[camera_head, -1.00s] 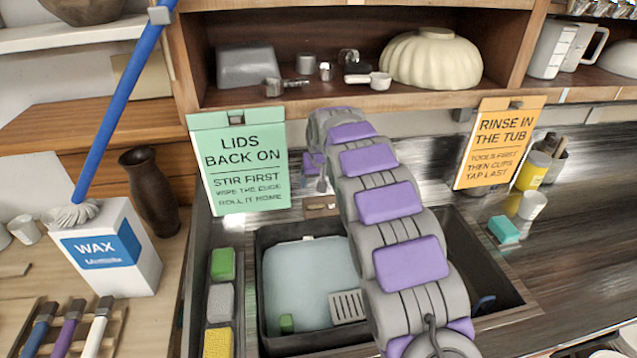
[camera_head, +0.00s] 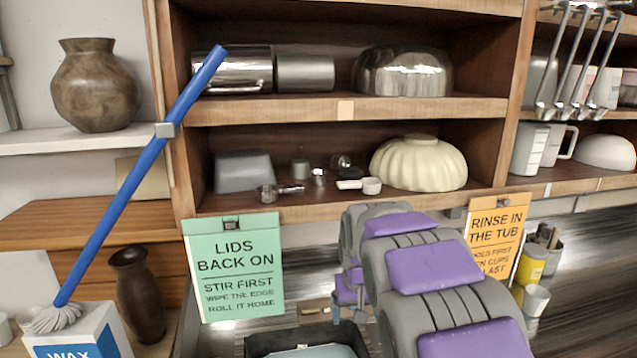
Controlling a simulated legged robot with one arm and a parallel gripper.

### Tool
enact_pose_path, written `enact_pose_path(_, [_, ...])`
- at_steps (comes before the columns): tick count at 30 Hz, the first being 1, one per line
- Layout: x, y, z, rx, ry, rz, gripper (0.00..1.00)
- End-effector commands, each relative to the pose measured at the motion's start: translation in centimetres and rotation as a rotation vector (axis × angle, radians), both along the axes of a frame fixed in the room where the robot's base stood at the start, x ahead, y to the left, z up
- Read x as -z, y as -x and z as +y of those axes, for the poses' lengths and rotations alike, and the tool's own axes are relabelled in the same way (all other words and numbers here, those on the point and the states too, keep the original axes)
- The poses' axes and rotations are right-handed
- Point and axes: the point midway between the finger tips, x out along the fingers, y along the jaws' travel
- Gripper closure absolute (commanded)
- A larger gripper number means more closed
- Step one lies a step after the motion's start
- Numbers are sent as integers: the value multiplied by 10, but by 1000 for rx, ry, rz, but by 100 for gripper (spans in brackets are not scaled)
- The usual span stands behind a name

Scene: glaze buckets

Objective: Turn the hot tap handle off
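My grey and purple arm rises from the bottom right and bends down behind its own links. The part that looks like my gripper (camera_head: 347,308) is low behind the arm, near the back edge of the sink, mostly hidden. Its fingers are too small and covered to show whether they are open. No hot tap handle can be made out; the arm covers the area behind the sink. Only the back of the dark tub (camera_head: 268,343) in the sink shows at the bottom edge.
A green sign (camera_head: 235,265) hangs left of the arm and an orange sign (camera_head: 493,240) right of it. A wooden shelf (camera_head: 350,111) with bowls spans above. A white cup (camera_head: 536,299) is at right.

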Motion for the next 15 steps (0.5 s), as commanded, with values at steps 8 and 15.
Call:
enact_pose_path(8, [-12, 97, -28, 43, 3, 88, 13])
enact_pose_path(15, [-11, 184, -44, 67, -3, 169, 13])
